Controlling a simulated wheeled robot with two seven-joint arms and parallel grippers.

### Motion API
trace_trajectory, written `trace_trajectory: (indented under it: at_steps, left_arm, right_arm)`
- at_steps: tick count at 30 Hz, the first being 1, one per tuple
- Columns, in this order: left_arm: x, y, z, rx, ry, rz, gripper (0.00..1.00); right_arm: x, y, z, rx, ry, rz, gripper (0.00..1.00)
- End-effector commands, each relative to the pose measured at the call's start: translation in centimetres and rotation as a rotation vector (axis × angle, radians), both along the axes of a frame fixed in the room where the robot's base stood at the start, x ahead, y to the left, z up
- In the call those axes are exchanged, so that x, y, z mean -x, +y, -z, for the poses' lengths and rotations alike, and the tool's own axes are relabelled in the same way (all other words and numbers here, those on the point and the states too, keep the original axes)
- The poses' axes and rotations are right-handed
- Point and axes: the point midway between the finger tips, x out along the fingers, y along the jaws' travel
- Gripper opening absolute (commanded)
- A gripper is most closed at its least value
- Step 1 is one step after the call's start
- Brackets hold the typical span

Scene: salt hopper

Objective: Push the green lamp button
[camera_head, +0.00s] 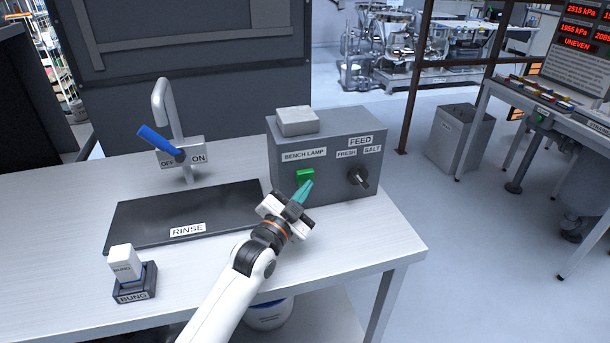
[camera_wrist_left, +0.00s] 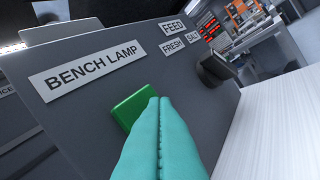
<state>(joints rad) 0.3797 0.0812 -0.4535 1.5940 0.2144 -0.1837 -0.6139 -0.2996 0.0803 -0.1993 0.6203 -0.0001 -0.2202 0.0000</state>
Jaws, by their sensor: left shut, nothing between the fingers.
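The green lamp button (camera_head: 305,175) is on the front of a grey control box (camera_head: 325,150), under the BENCH LAMP label (camera_head: 303,154). In the left wrist view the button (camera_wrist_left: 131,105) is a green block, its lower right part hidden behind my fingers. My left gripper (camera_head: 305,188) has teal fingers and is shut and empty. Its fingertips (camera_wrist_left: 157,100) are at the button's lower right edge; I cannot tell whether they touch it. My right gripper is in neither view.
A black FEED knob (camera_head: 358,176) sits right of the button on the same box. A tap with a blue lever (camera_head: 155,139), a dark RINSE basin (camera_head: 130,225) and a white bung in a holder (camera_head: 125,262) are to the left. The bench front right is clear.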

Motion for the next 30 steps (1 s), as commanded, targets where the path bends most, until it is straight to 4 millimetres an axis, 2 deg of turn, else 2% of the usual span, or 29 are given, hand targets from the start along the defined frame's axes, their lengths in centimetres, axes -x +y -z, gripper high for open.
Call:
trace_trajectory:
  at_steps: [7, 24, 30]
  left_arm:
    - [0.2, -0.1, -0.1, 0.001, 0.000, 0.000, 0.00]
    - [5.3, -1.7, -0.1, 0.001, 0.000, 0.000, 0.00]
    - [5.7, -1.9, 0.0, 0.000, -0.001, 0.001, 0.00]
  right_arm:
    - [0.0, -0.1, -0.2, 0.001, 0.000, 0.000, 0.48]
    - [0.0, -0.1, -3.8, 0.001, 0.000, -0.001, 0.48]
    - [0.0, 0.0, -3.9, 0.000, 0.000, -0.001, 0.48]
